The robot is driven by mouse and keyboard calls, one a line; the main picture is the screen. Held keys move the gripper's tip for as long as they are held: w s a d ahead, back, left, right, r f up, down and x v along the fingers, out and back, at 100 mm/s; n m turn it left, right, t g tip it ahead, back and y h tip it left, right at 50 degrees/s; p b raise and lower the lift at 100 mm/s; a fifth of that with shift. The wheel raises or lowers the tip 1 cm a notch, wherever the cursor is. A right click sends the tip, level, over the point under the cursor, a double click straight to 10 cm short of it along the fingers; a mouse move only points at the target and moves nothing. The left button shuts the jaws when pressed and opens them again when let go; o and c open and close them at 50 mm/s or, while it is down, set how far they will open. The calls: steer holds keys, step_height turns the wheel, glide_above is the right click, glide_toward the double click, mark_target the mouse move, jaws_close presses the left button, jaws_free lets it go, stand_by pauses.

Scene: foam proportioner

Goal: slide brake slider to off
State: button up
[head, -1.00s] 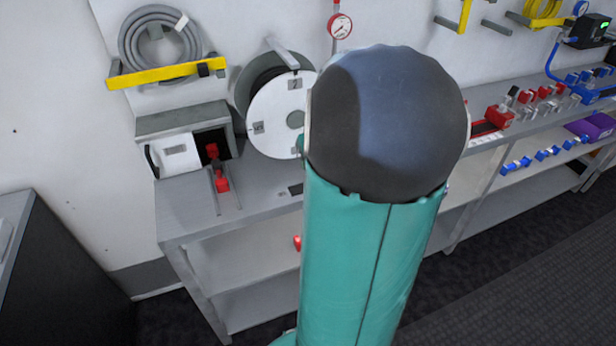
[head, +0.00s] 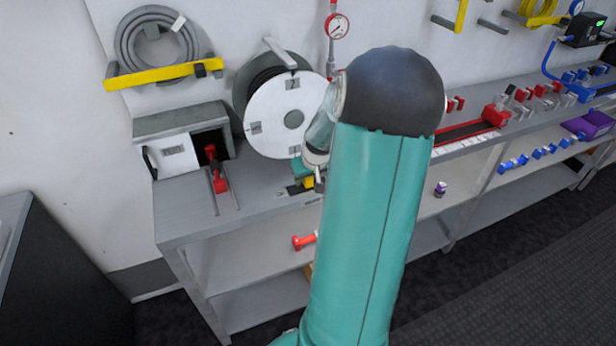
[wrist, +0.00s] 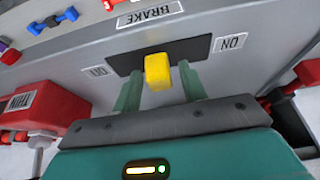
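The yellow brake slider knob (wrist: 157,71) stands on a dark slot plate (wrist: 200,46) in the wrist view, near the plate's middle. A BRAKE label (wrist: 150,13) lies beyond the plate. An ON label (wrist: 232,42) is at the plate's right end, and a small, hard-to-read label (wrist: 97,72) is at its left end. My gripper (wrist: 160,76) is open, with one green finger on each side of the knob and visible gaps to both. In the head view the yellow knob (head: 308,183) shows at the bench's front edge, partly hidden by my gripper.
A white-faced hose reel (head: 272,130) stands behind my gripper on the grey bench (head: 180,215). A red-handled slider (head: 217,180) and a grey box (head: 185,135) are to its left. A red box (wrist: 45,105) shows at left in the wrist view.

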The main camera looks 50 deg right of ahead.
jaws_close()
steer(key=shift+s+d, duration=0.45)
steer(key=shift+d, duration=0.25)
steer(key=shift+s+d, duration=0.4)
steer(key=shift+d, duration=0.3)
steer(key=shift+o, duration=0.8)
jaws_free()
steer(key=shift+s+d, duration=0.1)
steer(key=shift+d, duration=0.05)
steer(key=v, duration=1.3)
steer(key=shift+a+r, duration=0.3)
steer(key=shift+r, duration=0.05)
